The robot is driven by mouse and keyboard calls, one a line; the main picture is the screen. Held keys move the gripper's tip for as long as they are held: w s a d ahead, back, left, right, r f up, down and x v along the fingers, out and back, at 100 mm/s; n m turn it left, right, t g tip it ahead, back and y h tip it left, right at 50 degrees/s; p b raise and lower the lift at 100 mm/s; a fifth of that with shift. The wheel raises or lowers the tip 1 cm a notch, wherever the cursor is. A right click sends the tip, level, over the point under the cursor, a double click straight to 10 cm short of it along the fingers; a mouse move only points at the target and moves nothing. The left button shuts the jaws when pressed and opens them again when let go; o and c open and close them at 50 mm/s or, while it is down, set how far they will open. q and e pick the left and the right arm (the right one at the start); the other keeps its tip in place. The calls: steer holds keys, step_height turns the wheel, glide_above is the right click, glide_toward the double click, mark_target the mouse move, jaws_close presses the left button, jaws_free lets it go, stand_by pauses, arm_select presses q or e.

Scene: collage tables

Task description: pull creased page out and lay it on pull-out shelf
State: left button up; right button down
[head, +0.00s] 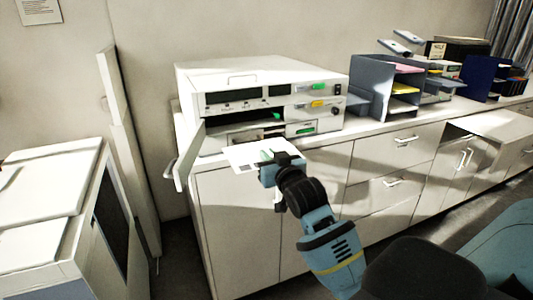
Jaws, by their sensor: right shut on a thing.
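The page (243,155) is a white sheet with dark print, sticking out in front of the low opening of the beige machine (255,80). My right gripper (274,162) is shut on the page's right part, just in front of the counter edge. Whether the page's far end is still inside the machine is hard to tell, and its crease cannot be made out. A pale board (497,124) juts out from the counter at the right and looks like the pull-out shelf; its top looks bare. My left gripper is not in view.
The machine's small door (189,155) hangs open left of the page. A blue-grey paper sorter (372,83) and other trays stand along the counter right of the machine. A white appliance (45,215) stands at the left. Cabinet fronts with handles lie below the counter.

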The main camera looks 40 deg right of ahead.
steer(key=v, duration=1.3)
steer(key=shift+s, duration=0.3)
stand_by(0.6)
steer(key=shift+a, duration=0.1)
steer(key=s+a+f+n+y, duration=0.1)
steer(key=a+f+y, duration=0.1)
steer(key=a+f, duration=0.4)
steer(key=s+a+f+n+y, duration=0.1)
steer(key=s+a+f+y, duration=0.1)
steer(key=a+f, duration=0.4)
steer(key=a, duration=0.5)
steer(key=shift+a+n+t, duration=0.15)
steer(key=shift+n+t, duration=0.15)
steer(key=shift+n, duration=0.1)
steer(key=shift+f, duration=0.15)
